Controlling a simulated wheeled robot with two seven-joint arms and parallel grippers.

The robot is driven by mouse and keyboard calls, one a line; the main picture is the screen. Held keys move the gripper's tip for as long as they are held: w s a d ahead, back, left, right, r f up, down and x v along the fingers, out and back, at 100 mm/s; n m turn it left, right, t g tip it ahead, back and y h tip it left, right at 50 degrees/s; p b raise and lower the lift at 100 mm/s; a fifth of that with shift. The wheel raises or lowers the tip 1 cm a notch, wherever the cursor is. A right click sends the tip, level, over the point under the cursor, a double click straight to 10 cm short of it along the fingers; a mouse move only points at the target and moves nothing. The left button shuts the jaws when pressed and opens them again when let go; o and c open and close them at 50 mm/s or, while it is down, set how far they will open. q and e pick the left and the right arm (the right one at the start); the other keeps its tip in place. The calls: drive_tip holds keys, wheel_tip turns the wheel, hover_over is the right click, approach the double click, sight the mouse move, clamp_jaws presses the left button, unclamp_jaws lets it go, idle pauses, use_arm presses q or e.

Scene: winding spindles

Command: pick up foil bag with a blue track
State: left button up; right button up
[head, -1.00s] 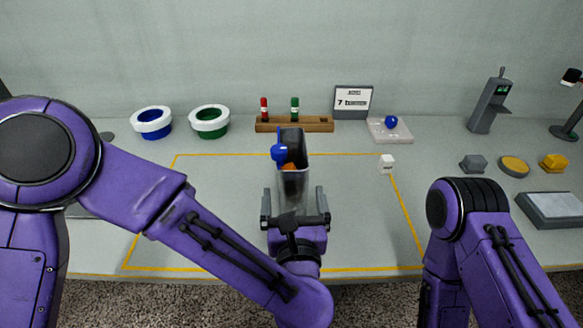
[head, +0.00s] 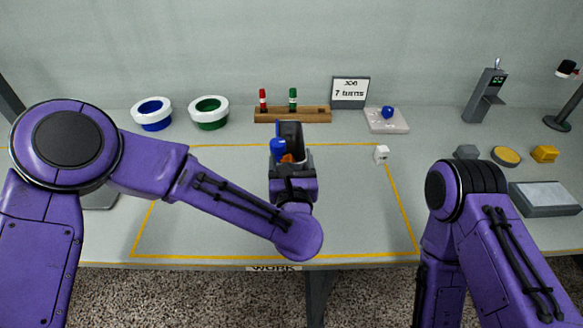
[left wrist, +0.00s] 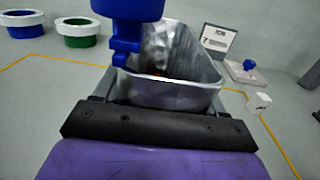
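A silver, open-topped foil container (left wrist: 175,92), likely the foil bag, stands near the middle of the table. In the head view its dark inside (head: 291,132) shows, with something orange in it. A blue piece (head: 278,146) sits at its left side; it also shows large in the left wrist view (left wrist: 127,25). My left gripper (head: 291,160) is right at its near side, one finger on each side. The fingers look spread about as wide as before; contact is unclear. The container's lower part is hidden. My right arm is at the right; its gripper is out of view.
A white cube (head: 381,153) is to the right. The yellow-outlined area is otherwise mostly clear.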

use_arm(q)
drive_tip(key=shift+r, duration=0.15)
drive_tip(key=shift+r, duration=0.3)
drive_tip(key=s+r+b, duration=0.3)
drive_tip(key=s+r, duration=0.9)
drive_tip(key=s, duration=0.2)
drive_tip(key=shift+a, duration=0.1)
